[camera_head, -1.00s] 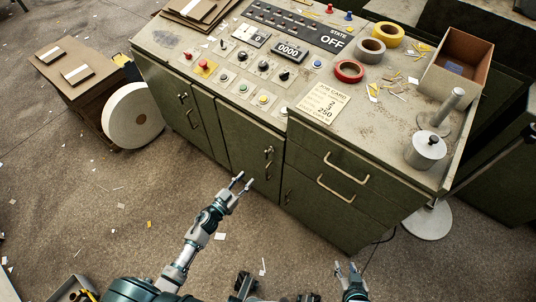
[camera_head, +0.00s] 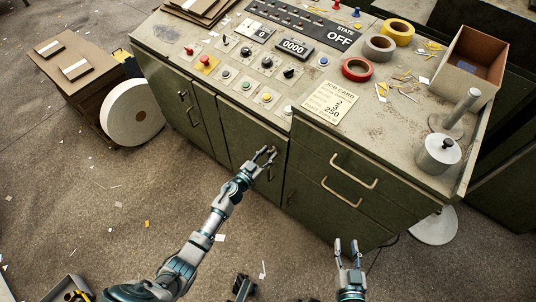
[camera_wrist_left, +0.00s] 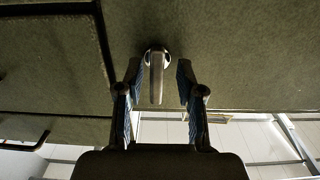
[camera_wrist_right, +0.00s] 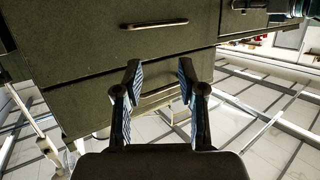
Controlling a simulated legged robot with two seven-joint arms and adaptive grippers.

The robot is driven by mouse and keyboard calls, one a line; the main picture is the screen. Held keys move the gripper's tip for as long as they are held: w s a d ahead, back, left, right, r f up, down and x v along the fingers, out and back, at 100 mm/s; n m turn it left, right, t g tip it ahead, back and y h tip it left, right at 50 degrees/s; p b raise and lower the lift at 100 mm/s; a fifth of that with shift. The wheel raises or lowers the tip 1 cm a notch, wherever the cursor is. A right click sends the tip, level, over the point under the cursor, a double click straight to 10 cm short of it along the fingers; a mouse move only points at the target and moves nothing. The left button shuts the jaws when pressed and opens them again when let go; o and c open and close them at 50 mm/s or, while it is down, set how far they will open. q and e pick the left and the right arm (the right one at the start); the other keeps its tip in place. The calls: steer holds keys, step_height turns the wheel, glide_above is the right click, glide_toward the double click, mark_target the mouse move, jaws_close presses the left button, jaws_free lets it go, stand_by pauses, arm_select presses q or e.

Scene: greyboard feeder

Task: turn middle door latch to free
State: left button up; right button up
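The middle door (camera_head: 238,138) is a green cabinet door below the control panel, left of the drawers. Its latch (camera_wrist_left: 157,75) shows in the left wrist view as a small metal lever on a round base, hanging straight down. My left gripper (camera_wrist_left: 159,82) is open, with one finger on each side of the lever and a gap visible to both. In the head view my left gripper (camera_head: 266,155) is at the door's upper right and largely hides the latch. My right gripper (camera_head: 347,245) is open and empty, low in front of the drawers; it also shows in the right wrist view (camera_wrist_right: 159,75).
The drawers with pale handles (camera_head: 354,170) stand right of the middle door. The worktop (camera_head: 385,120) above holds tape rolls, a job card (camera_head: 328,101) and a cardboard box (camera_head: 462,67). A white roll (camera_head: 132,115) stands left of the cabinet.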

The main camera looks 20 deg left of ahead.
arm_select(q)
steer(key=c, duration=0.4)
jaws_close()
steer(key=shift+d+r, duration=0.1)
steer(key=shift+d, duration=0.1)
arm_select(e)
steer(key=shift+d, duration=0.3)
